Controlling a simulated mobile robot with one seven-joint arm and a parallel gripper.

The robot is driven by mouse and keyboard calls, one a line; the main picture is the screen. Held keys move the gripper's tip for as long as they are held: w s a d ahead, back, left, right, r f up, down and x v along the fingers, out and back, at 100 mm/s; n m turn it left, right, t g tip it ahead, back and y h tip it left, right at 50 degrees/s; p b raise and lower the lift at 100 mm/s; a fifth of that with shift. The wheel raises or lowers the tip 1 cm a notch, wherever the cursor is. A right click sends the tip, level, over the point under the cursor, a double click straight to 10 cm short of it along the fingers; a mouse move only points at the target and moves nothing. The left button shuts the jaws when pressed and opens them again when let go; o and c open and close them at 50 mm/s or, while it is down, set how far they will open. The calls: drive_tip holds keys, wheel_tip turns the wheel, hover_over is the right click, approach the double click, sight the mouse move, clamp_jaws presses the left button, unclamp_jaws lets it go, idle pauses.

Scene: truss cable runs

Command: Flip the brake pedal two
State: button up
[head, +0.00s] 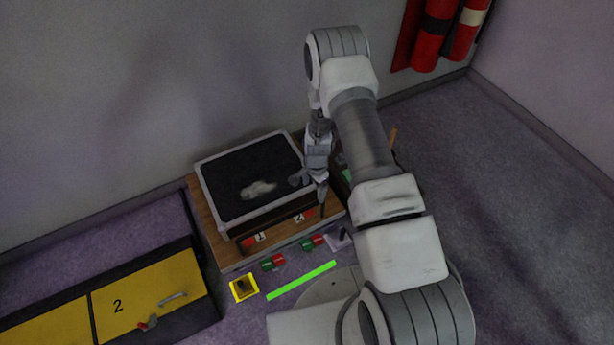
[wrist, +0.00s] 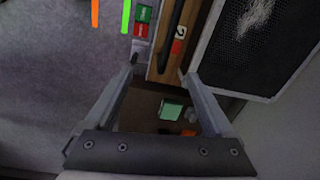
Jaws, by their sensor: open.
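A wooden unit (head: 210,222) with a black mesh top panel (head: 240,170) stands against the wall. Its front has a dark bar and red-and-white number labels; the right label (head: 299,217) appears to read 2. In the wrist view a label with a 2 (wrist: 179,38) sits beside the dark bar (wrist: 168,35). I cannot clearly tell which part is brake pedal two. My gripper (head: 322,198) is at the right end of the unit's front, pointing down. In the wrist view my gripper (wrist: 158,70) is open and empty, its fingers spread near the end of the dark bar.
Red-and-green switches (head: 272,262) lie before the unit, with a yellow-framed black button (head: 244,287) and a green strip (head: 300,280). A yellow cabinet (head: 150,292) stands lower left. Red cylinders (head: 432,35) hang upper right. Floor at right is clear.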

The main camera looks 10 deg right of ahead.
drive_tip(key=shift+n, duration=0.3)
drive_tip(key=shift+w+a+r, duration=0.15)
drive_tip(key=shift+w+r, duration=0.05)
drive_tip(key=shift+r, duration=0.5)
drive_tip(key=shift+w+a+r, duration=0.15)
drive_tip(key=shift+r, duration=0.55)
drive_tip(key=shift+w+a+r, duration=0.15)
drive_tip(key=shift+w+r, duration=0.05)
drive_tip(key=shift+r, duration=0.5)
